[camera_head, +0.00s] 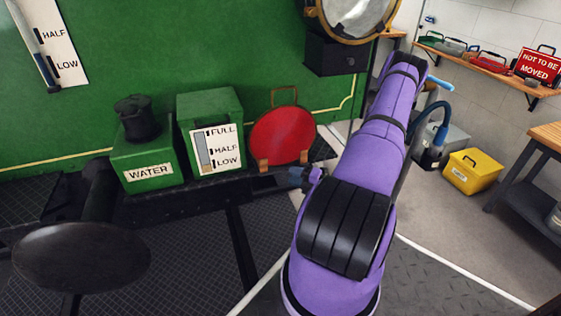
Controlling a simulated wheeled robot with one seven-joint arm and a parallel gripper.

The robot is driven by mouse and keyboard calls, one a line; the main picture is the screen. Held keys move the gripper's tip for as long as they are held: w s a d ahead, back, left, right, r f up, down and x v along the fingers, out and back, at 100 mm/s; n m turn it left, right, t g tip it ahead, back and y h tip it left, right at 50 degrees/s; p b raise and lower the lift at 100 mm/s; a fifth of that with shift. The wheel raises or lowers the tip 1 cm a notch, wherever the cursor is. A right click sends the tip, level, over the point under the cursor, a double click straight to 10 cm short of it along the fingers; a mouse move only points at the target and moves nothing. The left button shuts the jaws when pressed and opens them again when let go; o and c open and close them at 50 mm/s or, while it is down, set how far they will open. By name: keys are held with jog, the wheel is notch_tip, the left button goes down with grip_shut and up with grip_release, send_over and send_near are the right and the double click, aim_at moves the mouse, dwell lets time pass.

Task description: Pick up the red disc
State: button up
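The red disc (282,135) stands upright on the dark shelf, with a thin handle loop on top. Two tan brackets hold its lower edge, and the green wall is behind it. My purple arm rises through the middle right of the view, to the right of the disc. A small dark and blue part, which seems to be my gripper (305,178), shows at the arm's left side, just below and right of the disc. Most of it is hidden behind the arm, so its fingers and any grip cannot be made out. The disc looks apart from it.
Left of the disc are a green level box (228,103) and a green WATER box (150,183) with a black cap. A round lamp (355,15) hangs above right. A dark round seat (80,258) is at lower left. A yellow box (472,171) stands on the floor at right.

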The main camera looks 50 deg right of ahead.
aim_at(280, 171)
jog(key=shift+x, duration=2.55)
jog(key=shift+d+f, duration=0.1)
jog(key=shift+f, duration=0.1)
grip_shut()
jog(key=shift+w+r, duration=0.1)
